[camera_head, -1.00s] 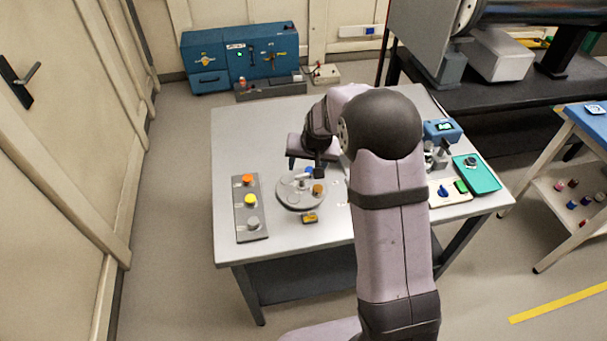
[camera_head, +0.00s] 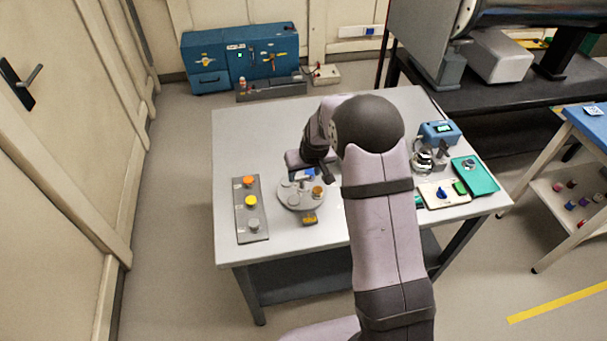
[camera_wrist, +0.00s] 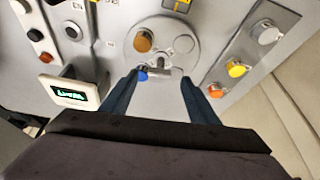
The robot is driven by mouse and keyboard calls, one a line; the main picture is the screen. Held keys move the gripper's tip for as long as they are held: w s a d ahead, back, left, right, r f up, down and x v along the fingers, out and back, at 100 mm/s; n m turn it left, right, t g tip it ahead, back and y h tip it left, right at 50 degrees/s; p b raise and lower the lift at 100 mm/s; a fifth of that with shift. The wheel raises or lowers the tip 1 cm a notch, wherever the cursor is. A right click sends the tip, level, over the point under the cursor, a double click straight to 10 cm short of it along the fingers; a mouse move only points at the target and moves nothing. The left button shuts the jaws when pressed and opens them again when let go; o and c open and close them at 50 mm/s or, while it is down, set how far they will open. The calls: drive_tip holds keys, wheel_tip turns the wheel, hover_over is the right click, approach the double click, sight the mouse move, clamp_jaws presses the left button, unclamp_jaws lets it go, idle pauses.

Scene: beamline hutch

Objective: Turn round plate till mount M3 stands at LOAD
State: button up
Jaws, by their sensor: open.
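The round plate (camera_head: 290,201) is a grey disc on the table, left of my arm. It also shows in the wrist view (camera_wrist: 165,29). It carries a brown-orange mount (camera_wrist: 143,40), a blue one (camera_wrist: 143,75) at the rim nearest my gripper, and flat grey round spots. A grey upright piece (camera_wrist: 166,72) stands beside the blue one. No M3 or LOAD lettering is readable. A yellow tag (camera_head: 310,218) lies at the plate's front edge. My gripper (camera_wrist: 160,92) is open, its two fingers apart on either side of the plate's near rim; contact cannot be told.
A grey strip with orange, yellow and grey knobs (camera_head: 251,208) lies left of the plate. Right of my arm are a blue device with a green display (camera_head: 440,132), a pale board (camera_head: 442,195) and a teal tray (camera_head: 476,176). The table's back left is bare.

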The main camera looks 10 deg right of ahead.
sight(303, 179)
drive_tip(key=shift+p+x, duration=0.5)
drive_tip(key=shift+x, duration=1.25)
clamp_jaws()
